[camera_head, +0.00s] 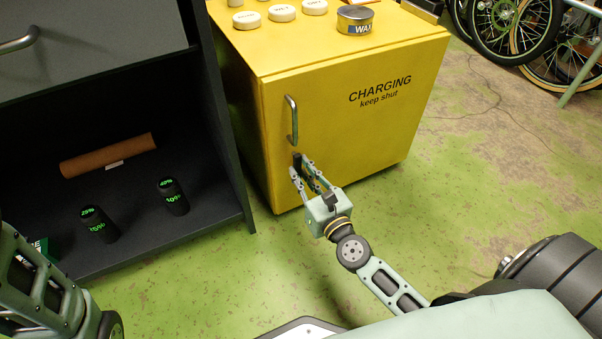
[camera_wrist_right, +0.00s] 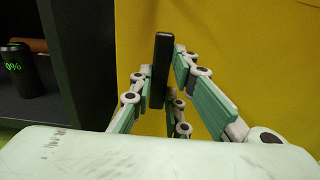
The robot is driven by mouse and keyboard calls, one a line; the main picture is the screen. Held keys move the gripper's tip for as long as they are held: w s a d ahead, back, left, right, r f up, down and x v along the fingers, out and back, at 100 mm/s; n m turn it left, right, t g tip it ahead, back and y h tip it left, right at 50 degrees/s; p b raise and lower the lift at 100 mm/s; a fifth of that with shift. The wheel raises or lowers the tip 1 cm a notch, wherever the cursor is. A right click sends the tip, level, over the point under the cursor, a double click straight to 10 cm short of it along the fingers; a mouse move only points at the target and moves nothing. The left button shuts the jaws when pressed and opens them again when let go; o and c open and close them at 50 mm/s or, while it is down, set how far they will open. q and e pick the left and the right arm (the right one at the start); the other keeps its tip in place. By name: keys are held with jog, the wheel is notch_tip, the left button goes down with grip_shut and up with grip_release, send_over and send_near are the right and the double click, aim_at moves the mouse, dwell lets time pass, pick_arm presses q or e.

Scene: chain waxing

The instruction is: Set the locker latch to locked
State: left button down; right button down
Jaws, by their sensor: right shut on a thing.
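The yellow locker (camera_head: 350,140) stands shut, with "CHARGING keep shut" on its front and a metal bar handle (camera_head: 291,120) near the left edge. Just below the handle is the small dark latch (camera_head: 296,161). In the right wrist view the latch (camera_wrist_right: 161,70) is a dark upright bar against the yellow door (camera_wrist_right: 230,45). My right gripper (camera_head: 300,172) is at the door with its fingers on both sides of the latch, shut on it. The fingers partly hide the latch in the head view. My left arm shows at the lower left, but its gripper is out of view.
A dark open cabinet (camera_head: 225,150) stands left of the locker, with a brown cardboard tube (camera_head: 108,156) and two black cylinders (camera_head: 172,197) inside. White tins and a WAX tin (camera_head: 354,20) sit on the locker top. Green floor (camera_head: 480,200) to the right is clear.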

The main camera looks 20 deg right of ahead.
dwell(0.3)
jog(key=c, duration=1.7)
grip_release()
jog(key=s, duration=1.2)
jog(key=shift+d, duration=0.15)
